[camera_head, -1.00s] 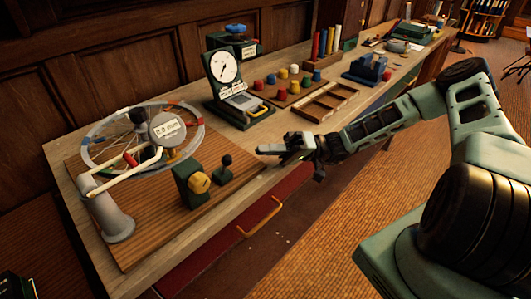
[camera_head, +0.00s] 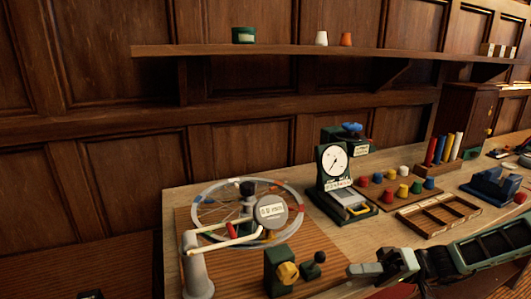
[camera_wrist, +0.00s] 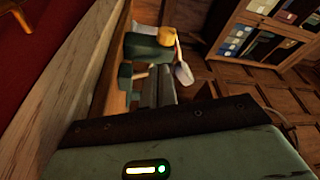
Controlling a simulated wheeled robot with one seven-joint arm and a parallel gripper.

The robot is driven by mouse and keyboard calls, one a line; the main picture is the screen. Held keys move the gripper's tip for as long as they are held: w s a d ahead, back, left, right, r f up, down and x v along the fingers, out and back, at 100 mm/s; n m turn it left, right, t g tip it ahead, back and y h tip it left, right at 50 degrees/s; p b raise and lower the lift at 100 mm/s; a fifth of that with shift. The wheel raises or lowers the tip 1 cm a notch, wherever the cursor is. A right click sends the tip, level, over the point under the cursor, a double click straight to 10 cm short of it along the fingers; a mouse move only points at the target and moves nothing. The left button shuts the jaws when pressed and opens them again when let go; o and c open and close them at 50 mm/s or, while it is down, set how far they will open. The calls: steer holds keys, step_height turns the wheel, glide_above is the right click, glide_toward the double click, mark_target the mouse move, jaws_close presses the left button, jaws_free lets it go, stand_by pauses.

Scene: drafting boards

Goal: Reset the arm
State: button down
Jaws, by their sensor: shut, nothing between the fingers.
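My gripper (camera_head: 368,270) is at the lower right of the head view, with its fingers together and empty. Its fingertips point left, just right of the small black knob (camera_head: 320,257) and the green block with a yellow knob (camera_head: 287,272). From this view I cannot tell the exact gap or height. In the wrist view the grey fingers (camera_wrist: 155,88) point toward the green block with its yellow knob (camera_wrist: 176,38). My arm reaches in from the right, partly cut off by the frame.
The spoked wheel (camera_head: 215,204) with its round gauge (camera_head: 270,211) stands on the wooden board. Behind are a dial instrument (camera_head: 334,164), coloured pegs (camera_head: 390,193) and an empty divided wooden tray (camera_head: 430,216). A wall shelf (camera_head: 300,51) runs above the bench.

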steer(key=s+a+r+n+g+h, duration=0.1)
steer(key=s+a+g+h, duration=0.2)
steer(key=s+h, duration=0.35)
steer(key=s+a+n+g+h, duration=0.2)
steer(key=s+a+g+h, duration=0.15)
steer(key=s+h, duration=0.3)
steer(key=s+a+r+t+h, duration=0.1)
steer(key=s+r+t+h, duration=0.4)
steer(key=s+r+t, duration=0.2)
steer(key=shift+r+m+t+h, duration=0.3)
steer(key=shift+r+m+t, duration=0.15)
steer(key=shift+r, duration=0.45)
